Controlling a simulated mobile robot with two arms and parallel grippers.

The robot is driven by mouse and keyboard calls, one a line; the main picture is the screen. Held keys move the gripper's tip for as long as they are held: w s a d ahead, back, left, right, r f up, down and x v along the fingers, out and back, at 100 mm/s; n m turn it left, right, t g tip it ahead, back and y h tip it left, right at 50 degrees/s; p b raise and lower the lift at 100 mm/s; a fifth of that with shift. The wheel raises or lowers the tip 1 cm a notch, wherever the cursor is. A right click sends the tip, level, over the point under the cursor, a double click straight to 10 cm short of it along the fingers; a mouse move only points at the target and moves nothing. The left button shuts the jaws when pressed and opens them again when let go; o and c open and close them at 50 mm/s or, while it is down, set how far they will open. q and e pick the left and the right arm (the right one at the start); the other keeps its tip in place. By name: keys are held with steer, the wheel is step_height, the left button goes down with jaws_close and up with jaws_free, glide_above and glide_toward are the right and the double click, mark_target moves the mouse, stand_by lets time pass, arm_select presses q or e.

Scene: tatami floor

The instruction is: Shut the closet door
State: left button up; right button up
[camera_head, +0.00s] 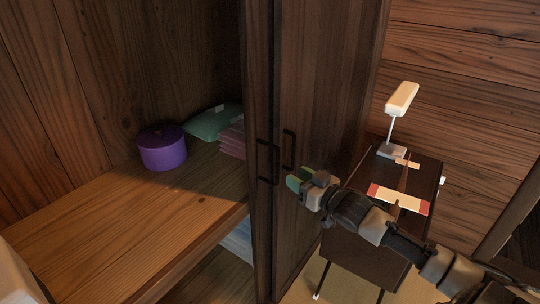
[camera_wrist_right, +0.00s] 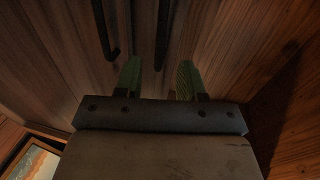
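The closet (camera_head: 150,215) is open on its left side, showing its shelf inside. Dark wooden closet door panels (camera_head: 325,110) stand at the middle, with two black bar handles, one on the left (camera_head: 268,162) and one on the right (camera_head: 289,150). My right gripper (camera_head: 296,180) is just below and beside the right handle, in front of the panel. In the right wrist view its green fingertips (camera_wrist_right: 157,80) are apart with nothing between them. The handles (camera_wrist_right: 162,35) show beyond them; I cannot tell whether they touch. My left gripper is not in view.
A purple round box (camera_head: 162,149), a green cushion-like item (camera_head: 214,122) and pink folded cloth (camera_head: 232,140) lie on the shelf. A small dark table (camera_head: 365,250) with a white lamp (camera_head: 402,98) stands at the right, close behind my right arm.

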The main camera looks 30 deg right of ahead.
steer(key=w, duration=0.3)
steer(key=w+a, duration=0.1)
steer(key=w, duration=0.2)
steer(key=w+a, duration=0.1)
steer(key=w, duration=0.2)
steer(key=shift+w+p, duration=0.35)
steer(key=shift+p, duration=0.05)
steer(key=shift+c, duration=0.4)
jaws_close()
